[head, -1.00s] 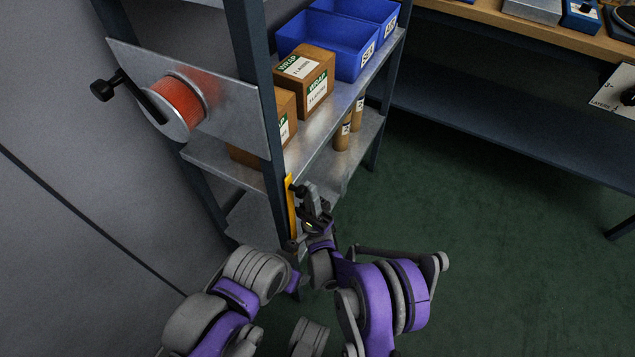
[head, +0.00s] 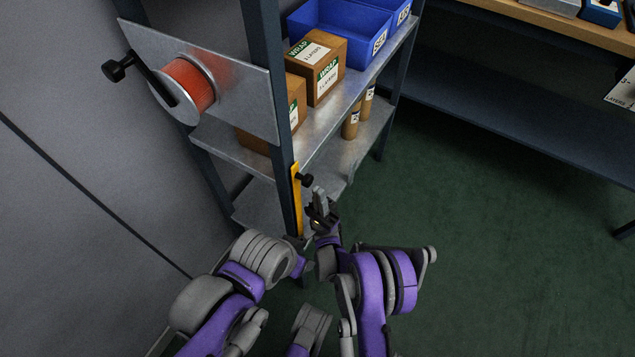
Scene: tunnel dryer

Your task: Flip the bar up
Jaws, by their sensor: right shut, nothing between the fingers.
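A narrow yellow bar (head: 296,205) stands upright along the front post of the metal shelf in the head view. A black knob (head: 305,180) sticks out to the right near its upper end. My right gripper (head: 319,198) is shut and empty, just below and right of the knob, with a small gap showing between them. My left arm reaches in from the left, and its end (head: 298,243) is by the foot of the yellow bar. The left fingers are too hidden to read.
A silver plate with an orange reel (head: 191,84) and a black crank (head: 115,70) is fixed to the shelf's left side. Cardboard boxes (head: 318,68) and blue bins (head: 342,35) fill the shelf. A workbench (head: 560,27) stands at upper right. Green floor is clear at right.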

